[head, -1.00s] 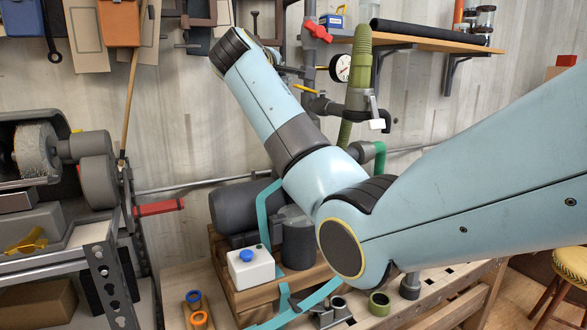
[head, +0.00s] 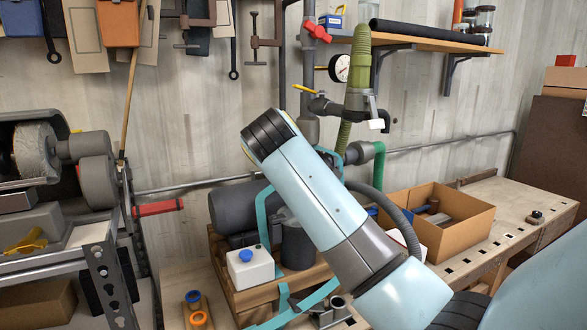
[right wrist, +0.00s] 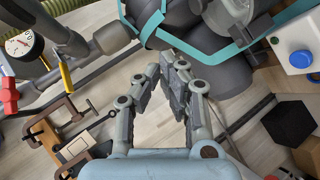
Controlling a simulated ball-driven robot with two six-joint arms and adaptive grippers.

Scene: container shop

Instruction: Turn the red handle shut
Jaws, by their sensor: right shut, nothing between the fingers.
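The red handle (head: 317,31) sits on the grey vertical pipe on the wall, at the upper middle of the head view. It also shows at the left edge of the right wrist view (right wrist: 10,95), partly cut off. My right gripper (right wrist: 160,62) is shut and empty, well apart from the red handle, with the grey machine and its teal frame beyond its fingers. In the head view my right arm hides the gripper. My left gripper is not in view.
A yellow handle (head: 304,88) and a pressure gauge (head: 340,68) sit below the red handle on the pipework. A green hose (head: 360,65) hangs just right. A cardboard box (head: 465,235) stands on the bench. Clamps (head: 265,40) hang left of the pipe.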

